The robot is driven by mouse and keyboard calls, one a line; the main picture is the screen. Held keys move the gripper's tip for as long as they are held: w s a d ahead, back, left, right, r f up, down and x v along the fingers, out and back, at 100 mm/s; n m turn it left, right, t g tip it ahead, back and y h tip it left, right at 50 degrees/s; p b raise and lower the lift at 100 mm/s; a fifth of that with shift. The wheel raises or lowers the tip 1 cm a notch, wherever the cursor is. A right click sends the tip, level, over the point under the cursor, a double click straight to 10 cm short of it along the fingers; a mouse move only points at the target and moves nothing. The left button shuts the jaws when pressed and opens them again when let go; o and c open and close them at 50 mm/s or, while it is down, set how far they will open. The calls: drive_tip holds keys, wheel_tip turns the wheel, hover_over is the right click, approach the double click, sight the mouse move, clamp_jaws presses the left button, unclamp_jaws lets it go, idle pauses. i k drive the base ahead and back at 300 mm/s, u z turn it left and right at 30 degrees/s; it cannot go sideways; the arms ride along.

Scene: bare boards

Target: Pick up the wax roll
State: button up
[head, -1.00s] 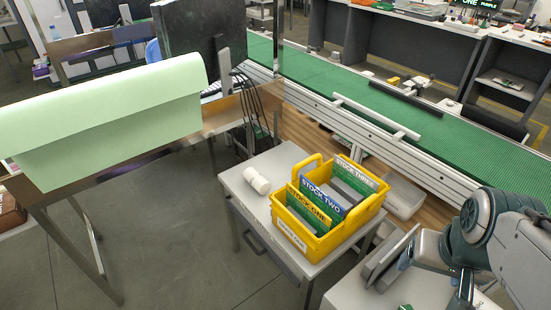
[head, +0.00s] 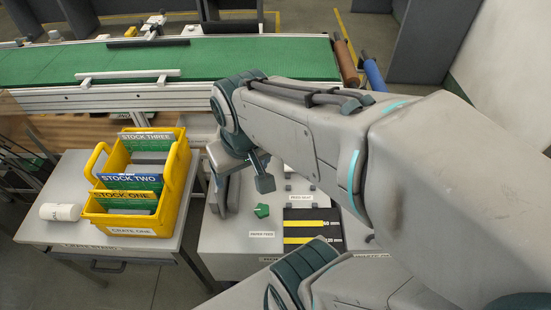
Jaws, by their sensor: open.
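A small white roll (head: 60,212) lies on its side on the left grey table, just left of the yellow crate; faint marks on it are too small to read. A brown roll (head: 346,63) and a blue roll (head: 374,76) stand out at the right end of the green conveyor. I cannot tell by label which is the wax roll. My gripper (head: 242,178) hangs above the left part of the right-hand grey table, open, apart from all these rolls. My arm partly hides its fingers.
The yellow crate (head: 172,200) holds cards marked STOCK ONE, TWO and THREE. The conveyor (head: 230,62) runs behind. A narrow gap separates the tables.

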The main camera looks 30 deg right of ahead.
sight(55, 212)
drive_tip(key=u, duration=0.55)
drive_tip(key=k, duration=0.65)
drive_tip(key=u, duration=1.35)
drive_tip(key=i, duration=1.95)
drive_tip(key=z, duration=1.2)
drive_tip(key=i, duration=0.6)
drive_tip(key=z, duration=0.55)
